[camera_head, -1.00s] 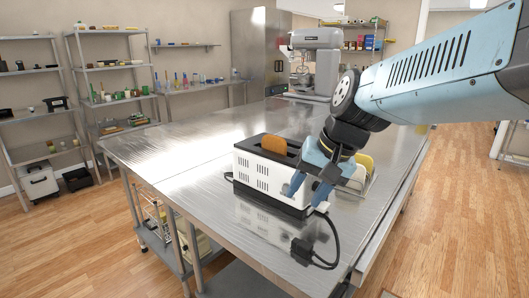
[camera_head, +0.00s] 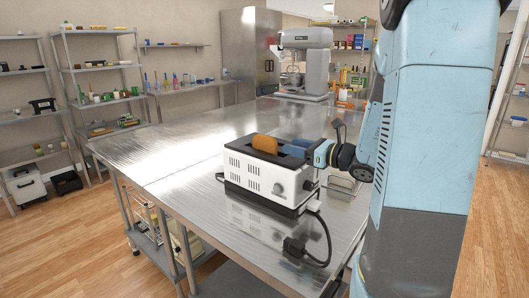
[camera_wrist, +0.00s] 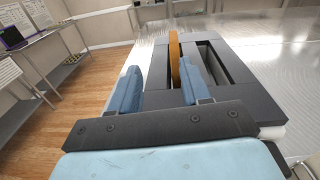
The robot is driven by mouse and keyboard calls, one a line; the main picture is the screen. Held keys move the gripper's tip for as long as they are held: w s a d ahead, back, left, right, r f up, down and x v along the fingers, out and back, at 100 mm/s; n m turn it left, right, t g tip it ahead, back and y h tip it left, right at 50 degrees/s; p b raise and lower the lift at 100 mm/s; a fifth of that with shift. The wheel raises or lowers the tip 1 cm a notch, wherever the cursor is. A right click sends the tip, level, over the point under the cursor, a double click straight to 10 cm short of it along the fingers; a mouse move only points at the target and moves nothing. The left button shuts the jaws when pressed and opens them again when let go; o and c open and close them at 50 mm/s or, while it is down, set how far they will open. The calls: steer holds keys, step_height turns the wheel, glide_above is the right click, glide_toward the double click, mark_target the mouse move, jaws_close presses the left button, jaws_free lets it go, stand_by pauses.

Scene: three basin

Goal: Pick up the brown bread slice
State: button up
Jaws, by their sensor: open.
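The brown bread slice (camera_head: 265,144) stands upright, partly sunk in a slot of the white toaster (camera_head: 248,172). In the wrist view the slice (camera_wrist: 175,62) shows edge-on in the left slot of the toaster's dark top (camera_wrist: 212,90). My gripper (camera_head: 291,149) reaches in from the right, low over the toaster top. In the wrist view my gripper (camera_wrist: 160,72) is open, its blue fingers pointing towards the slice. The slice lies between the lines of the fingers, nearer the right one. I cannot tell whether that finger touches it. The second slot looks empty.
The toaster stands on a steel table (camera_head: 170,160), with its black cord and plug (camera_head: 300,248) at the front. A wire rack (camera_head: 343,184) is partly hidden behind my arm. A grey mixer (camera_head: 304,62) stands at the far end. The table left of the toaster is clear.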

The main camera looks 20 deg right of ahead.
mark_target(265, 136)
steer(key=shift+w+d+f+m+t, duration=0.15)
steer(key=shift+w+d+m+t, duration=0.25)
steer(key=shift+d+m, duration=0.15)
steer(key=shift+w+d, duration=0.1)
steer(key=shift+w, duration=0.1)
steer(key=x, duration=1.3)
steer(key=shift+w, duration=0.25)
steer(key=shift+c, duration=0.2)
jaws_close()
